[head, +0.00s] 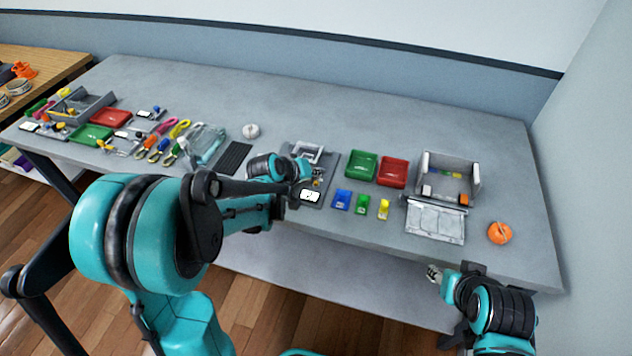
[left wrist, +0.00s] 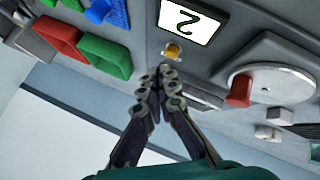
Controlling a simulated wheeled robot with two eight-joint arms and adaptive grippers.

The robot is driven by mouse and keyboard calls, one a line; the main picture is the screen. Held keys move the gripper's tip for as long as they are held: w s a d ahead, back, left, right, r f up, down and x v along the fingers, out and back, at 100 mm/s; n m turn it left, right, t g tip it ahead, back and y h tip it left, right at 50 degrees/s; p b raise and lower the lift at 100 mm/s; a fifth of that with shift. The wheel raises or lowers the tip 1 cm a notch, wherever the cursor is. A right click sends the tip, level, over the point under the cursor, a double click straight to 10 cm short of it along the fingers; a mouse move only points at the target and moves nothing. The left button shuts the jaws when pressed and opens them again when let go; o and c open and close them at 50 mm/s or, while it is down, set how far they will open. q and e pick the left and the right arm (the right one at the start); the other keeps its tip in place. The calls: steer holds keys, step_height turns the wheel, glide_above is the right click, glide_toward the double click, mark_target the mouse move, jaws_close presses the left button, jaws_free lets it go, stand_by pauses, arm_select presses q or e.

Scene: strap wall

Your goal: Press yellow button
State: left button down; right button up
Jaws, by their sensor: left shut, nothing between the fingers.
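The yellow button (left wrist: 172,50) is a small yellow knob on the grey panel, beside a white display (left wrist: 190,20) that reads 2 upside down in the left wrist view. My left gripper (left wrist: 162,73) is shut and empty, its tips close below the button in that picture; I cannot tell whether they touch it. In the head view my left gripper (head: 304,170) is over the grey panel, near the white display (head: 311,196), and partly hides the controls. My right gripper (head: 433,273) is off the table's front edge, too small to read.
A dial with a red knob (left wrist: 240,88) sits beside the button. Green (head: 361,166) and red (head: 393,172) trays stand right of the panel, with small blue (head: 342,200), green and yellow items in front.

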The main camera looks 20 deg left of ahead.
arm_select(q)
steer(key=shift+f, duration=0.1)
stand_by(0.5)
steer(key=shift+f+b, duration=0.35)
steer(key=shift+b, duration=0.05)
steer(key=shift+f+b, duration=0.35)
steer(key=shift+f, duration=0.05)
stand_by(0.4)
stand_by(0.4)
steer(key=shift+r+p, duration=0.7)
steer(key=shift+r, duration=0.15)
steer(key=shift+r, duration=0.1)
step_height(320, 180, up, 5)
steer(key=p, duration=0.4)
